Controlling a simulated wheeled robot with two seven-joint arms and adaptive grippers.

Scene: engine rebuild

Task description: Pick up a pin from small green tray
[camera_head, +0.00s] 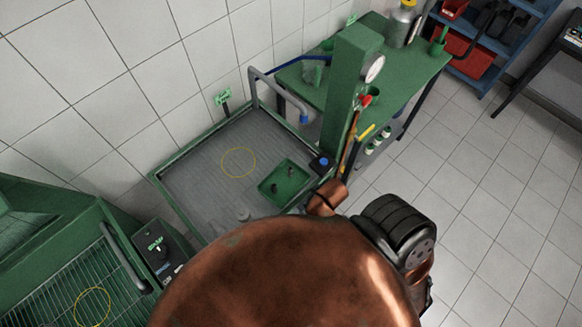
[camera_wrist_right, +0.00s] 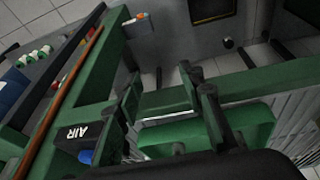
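The small green tray (camera_head: 298,184) lies at the right end of a grey ribbed work surface in the head view. Two small dark pins stand in it, one near its left side (camera_head: 274,187) and one near its back (camera_head: 292,170). The tray also shows in the right wrist view (camera_wrist_right: 251,118), partly hidden by the gripper. My right gripper (camera_wrist_right: 162,85) is over the tray there, with its two fingers apart and nothing seen between them. A small greyish round shape in the tray may be a pin, but it is unclear. My left gripper is out of view.
A green post with a gauge (camera_head: 374,68) stands right of the work surface (camera_head: 203,169). A grey bent pipe (camera_head: 276,92) rises at its back edge. A green bench (camera_head: 408,75) stands behind. A box marked AIR (camera_wrist_right: 82,137) is left of my right gripper.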

